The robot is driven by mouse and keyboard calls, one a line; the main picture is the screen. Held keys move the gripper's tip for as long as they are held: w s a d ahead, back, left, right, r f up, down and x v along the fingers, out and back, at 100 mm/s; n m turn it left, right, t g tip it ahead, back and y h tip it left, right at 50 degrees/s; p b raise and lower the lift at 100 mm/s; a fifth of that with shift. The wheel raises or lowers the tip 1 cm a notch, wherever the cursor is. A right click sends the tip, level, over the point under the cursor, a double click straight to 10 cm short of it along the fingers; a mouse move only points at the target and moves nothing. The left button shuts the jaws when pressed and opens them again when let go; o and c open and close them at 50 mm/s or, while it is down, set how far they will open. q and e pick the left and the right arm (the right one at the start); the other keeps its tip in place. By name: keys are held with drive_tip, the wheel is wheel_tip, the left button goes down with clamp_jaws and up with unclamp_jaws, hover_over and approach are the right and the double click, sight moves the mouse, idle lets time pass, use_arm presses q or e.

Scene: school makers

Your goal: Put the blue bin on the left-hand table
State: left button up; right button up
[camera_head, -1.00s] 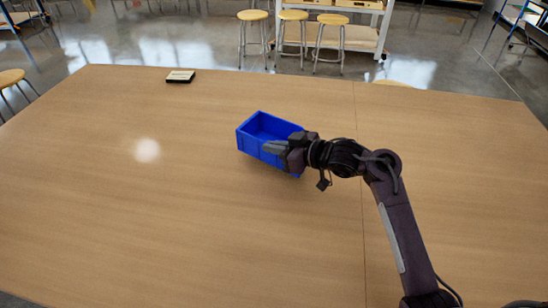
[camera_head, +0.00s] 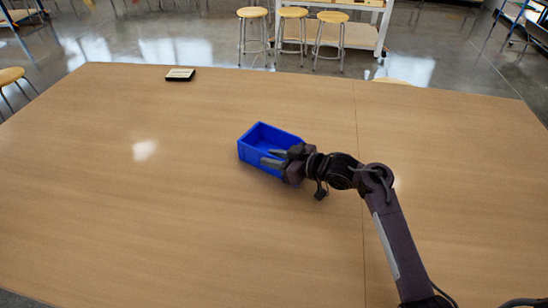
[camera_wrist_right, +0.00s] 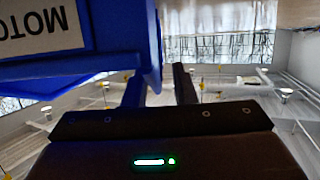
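The blue bin (camera_head: 250,153) sits near the middle of the wooden table (camera_head: 150,215) and appears to rest on its top. It is upright, with its open side up. My right gripper (camera_head: 270,157) is at the bin's near right end, with its two fingers apart. In the right wrist view the blue bin (camera_wrist_right: 110,68) fills the upper left, with a part-cut label. There the bin's wall edge comes between the spread fingers of the right gripper (camera_wrist_right: 160,88), with a gap beside the right-hand finger. My left gripper is not in view.
A small dark box with a pale top (camera_head: 180,75) lies near the table's far edge. Several stools (camera_head: 293,13) and a white shelf unit (camera_head: 350,15) stand beyond the table. The tabletop left of and in front of the bin is clear.

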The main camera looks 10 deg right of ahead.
drive_tip(key=shift+r, duration=0.1)
drive_tip(key=b+v, duration=0.1)
drive_tip(key=v, duration=1.1)
drive_tip(key=shift+b, duration=0.4)
drive_tip(key=shift+r, duration=0.1)
